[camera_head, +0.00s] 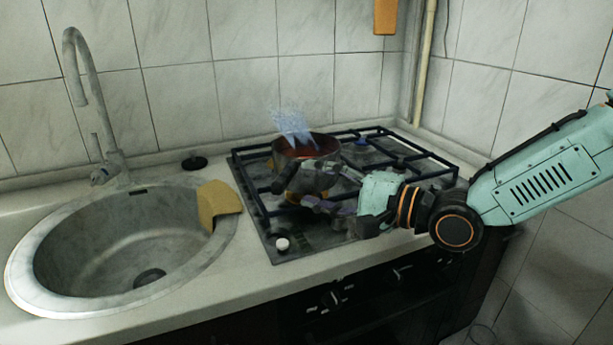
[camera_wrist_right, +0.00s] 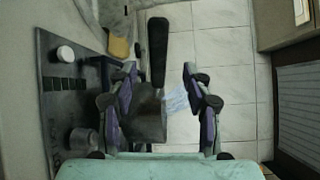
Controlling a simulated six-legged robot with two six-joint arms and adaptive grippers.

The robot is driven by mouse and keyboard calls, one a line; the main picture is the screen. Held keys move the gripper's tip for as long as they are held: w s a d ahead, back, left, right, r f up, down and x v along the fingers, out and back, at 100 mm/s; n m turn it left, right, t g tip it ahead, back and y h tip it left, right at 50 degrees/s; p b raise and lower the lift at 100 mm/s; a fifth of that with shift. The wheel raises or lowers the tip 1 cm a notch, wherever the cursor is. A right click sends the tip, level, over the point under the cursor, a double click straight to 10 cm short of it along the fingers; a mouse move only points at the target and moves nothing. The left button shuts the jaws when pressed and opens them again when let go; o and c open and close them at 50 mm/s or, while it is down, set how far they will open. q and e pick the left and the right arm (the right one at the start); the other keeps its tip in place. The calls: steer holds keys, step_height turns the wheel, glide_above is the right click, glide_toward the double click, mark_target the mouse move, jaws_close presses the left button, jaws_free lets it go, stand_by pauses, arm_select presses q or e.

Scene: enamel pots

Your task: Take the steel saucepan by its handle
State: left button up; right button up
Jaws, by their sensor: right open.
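The steel saucepan (camera_head: 307,150) stands on the hob in the head view, with reddish contents and a pale bluish plume above it. In the right wrist view, its dark handle (camera_wrist_right: 158,48) runs upward from a greyish body (camera_wrist_right: 148,118). My right gripper (camera_head: 300,190) is open in front of the pan and partly hides it in the head view. In the right wrist view, the handle's lower end appears between the two fingertips (camera_wrist_right: 160,78), with gaps on both sides. I cannot tell the depth between them. My left gripper is not in view.
The black hob grate (camera_head: 250,197) surrounds the pan. A white knob (camera_head: 282,244) sits at the hob's front left corner. A round sink (camera_head: 60,235) with a tall tap (camera_head: 92,80) and a yellow cloth or sponge (camera_head: 219,201) lies to the left. A tiled wall (camera_head: 240,70) stands behind.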

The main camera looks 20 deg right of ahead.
mark_target(288, 182)
steer(key=shift+w+a, duration=0.3)
steer(key=shift+a, duration=0.35)
steer(key=shift+w+a, duration=0.3)
steer(key=shift+a, duration=0.3)
steer(key=shift+w+d+f+b, duration=0.1)
steer(key=shift+d+b, duration=0.2)
steer(key=shift+b, duration=0.05)
steer(key=shift+w+f, duration=0.1)
steer(key=shift+w, duration=0.1)
steer(key=b+x, duration=0.1)
steer(key=x, duration=0.2)
steer(key=shift+s+a+f+b, duration=0.1)
steer(key=shift+a+b, duration=0.1)
steer(key=shift+b, duration=0.1)
steer(key=shift+w+a, duration=0.2)
steer(key=shift+w, duration=0.45)
steer(key=shift+w+a, duration=0.15)
steer(key=shift+a, duration=0.15)
steer(key=shift+d, duration=0.2)
steer(key=c, duration=0.5)
steer(key=shift+a, duration=0.15)
jaws_close()
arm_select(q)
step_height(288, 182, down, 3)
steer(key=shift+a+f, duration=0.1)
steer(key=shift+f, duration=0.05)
arm_select(e)
steer(key=shift+r, duration=0.2)
